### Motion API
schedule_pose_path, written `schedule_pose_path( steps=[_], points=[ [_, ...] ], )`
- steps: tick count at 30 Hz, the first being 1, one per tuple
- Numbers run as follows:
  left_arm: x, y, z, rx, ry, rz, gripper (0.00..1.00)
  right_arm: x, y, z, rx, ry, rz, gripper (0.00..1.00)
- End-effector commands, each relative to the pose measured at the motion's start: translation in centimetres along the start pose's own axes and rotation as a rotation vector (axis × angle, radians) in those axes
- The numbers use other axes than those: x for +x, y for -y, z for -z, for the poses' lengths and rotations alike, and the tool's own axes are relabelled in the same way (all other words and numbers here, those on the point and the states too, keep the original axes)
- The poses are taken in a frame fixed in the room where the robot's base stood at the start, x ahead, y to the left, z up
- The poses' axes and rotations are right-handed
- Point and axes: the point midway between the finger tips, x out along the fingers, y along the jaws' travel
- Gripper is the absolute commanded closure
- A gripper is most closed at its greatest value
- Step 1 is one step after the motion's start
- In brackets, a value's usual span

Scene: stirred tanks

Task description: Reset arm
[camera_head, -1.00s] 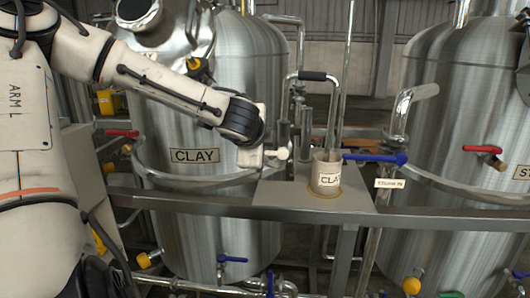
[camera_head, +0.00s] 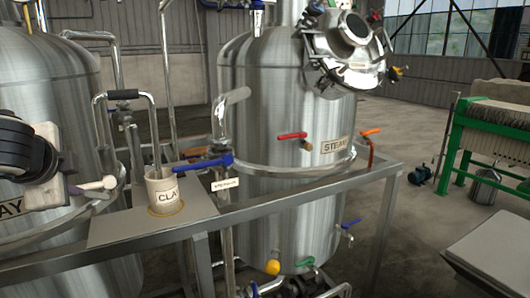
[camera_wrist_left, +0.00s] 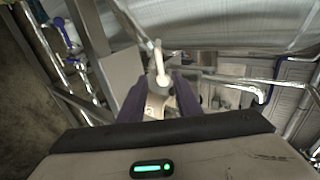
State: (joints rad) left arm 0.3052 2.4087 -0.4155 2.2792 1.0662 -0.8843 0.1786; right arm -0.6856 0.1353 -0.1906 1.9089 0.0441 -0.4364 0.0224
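My left gripper (camera_head: 80,188) is at the left edge of the head view, in front of the tank with the partly hidden label ending in "AY". In the left wrist view its two dark fingers (camera_wrist_left: 160,88) stand apart, and it looks open. A pale knobbed handle (camera_head: 105,183) shows beside the fingertips; in the left wrist view the knob (camera_wrist_left: 159,65) lies just beyond and between them. Contact cannot be told. A cup labelled CLAY (camera_head: 164,191) stands upright on a grey platform (camera_head: 115,228), apart from the gripper. My right gripper is not in view.
A steel rail (camera_head: 290,203) runs in front of the tanks. A blue-handled valve (camera_head: 207,163) reaches over beside the cup. The STEAM-labelled tank (camera_head: 285,105) has a red handle (camera_head: 290,135).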

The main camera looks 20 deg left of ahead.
Motion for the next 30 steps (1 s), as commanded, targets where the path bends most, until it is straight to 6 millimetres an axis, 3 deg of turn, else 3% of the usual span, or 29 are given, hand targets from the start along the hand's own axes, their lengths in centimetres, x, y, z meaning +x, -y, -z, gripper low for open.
schedule_pose_path(
  steps=[5, 8, 12, 18, 24, 30],
  points=[
    [1.2, -1.5, 1.2, 0.003, -0.038, -0.033, 0.69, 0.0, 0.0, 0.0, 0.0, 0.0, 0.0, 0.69],
    [3.3, -4.6, 3.4, 0.007, -0.113, -0.098, 0.69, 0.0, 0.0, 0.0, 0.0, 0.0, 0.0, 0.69],
    [6.6, -11.2, 7.6, -0.009, -0.255, -0.218, 0.69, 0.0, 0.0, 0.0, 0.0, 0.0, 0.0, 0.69],
    [9.1, -21.2, 12.3, -0.089, -0.423, -0.372, 0.69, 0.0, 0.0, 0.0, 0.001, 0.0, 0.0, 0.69],
    [9.6, -31.6, 15.4, -0.228, -0.538, -0.508, 0.69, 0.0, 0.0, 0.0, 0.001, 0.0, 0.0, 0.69],
    [8.3, -41.5, 17.0, -0.406, -0.584, -0.615, 0.69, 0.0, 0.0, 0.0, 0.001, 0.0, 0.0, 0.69]
  ],
)
